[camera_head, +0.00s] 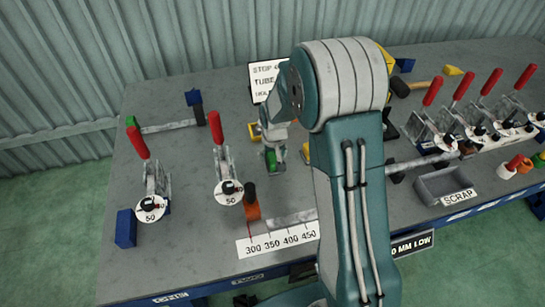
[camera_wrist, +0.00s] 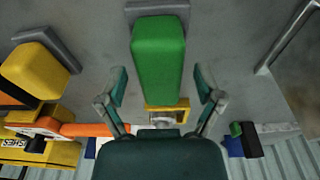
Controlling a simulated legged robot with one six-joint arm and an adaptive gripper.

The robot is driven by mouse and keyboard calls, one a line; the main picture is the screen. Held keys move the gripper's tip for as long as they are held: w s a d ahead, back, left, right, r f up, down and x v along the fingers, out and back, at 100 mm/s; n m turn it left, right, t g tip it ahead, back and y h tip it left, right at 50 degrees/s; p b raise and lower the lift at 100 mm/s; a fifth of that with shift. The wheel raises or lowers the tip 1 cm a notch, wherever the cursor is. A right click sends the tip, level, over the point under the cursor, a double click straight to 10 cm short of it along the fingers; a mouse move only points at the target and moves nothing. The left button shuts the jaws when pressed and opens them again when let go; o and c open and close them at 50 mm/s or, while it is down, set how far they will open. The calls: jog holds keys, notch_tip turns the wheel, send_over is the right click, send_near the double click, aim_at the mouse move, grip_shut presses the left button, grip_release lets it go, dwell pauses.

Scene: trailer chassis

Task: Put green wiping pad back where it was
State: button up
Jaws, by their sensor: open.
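The green wiping pad (camera_wrist: 158,55) is a long green block in the wrist view, just beyond and between the two fingers. In the head view, a green patch of it (camera_head: 270,160) shows at my gripper (camera_head: 273,156), low over the bench. My gripper (camera_wrist: 161,84) is open, with a finger to either side of the pad's near end and visible gaps on both sides. A yellow square frame (camera_wrist: 168,110) lies near the pad's near end. I cannot tell whether the pad rests on the bench.
Red-handled clamps (camera_head: 222,165) stand left of my gripper, and more (camera_head: 470,100) stand at the right. A grey scrap tray (camera_head: 440,182) is at the right. The left bench has bare room.

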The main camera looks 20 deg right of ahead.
aim_at(274, 158)
notch_tip(274, 158, up, 11)
jog(key=s, duration=0.2)
jog(key=s+r+t, duration=0.2)
jog(key=s+r, duration=1)
jog(key=s+r+t, duration=0.1)
jog(key=s+r, duration=0.2)
jog(key=s, duration=1)
jog(key=shift+t, duration=0.4)
jog(key=shift+d, duration=0.1)
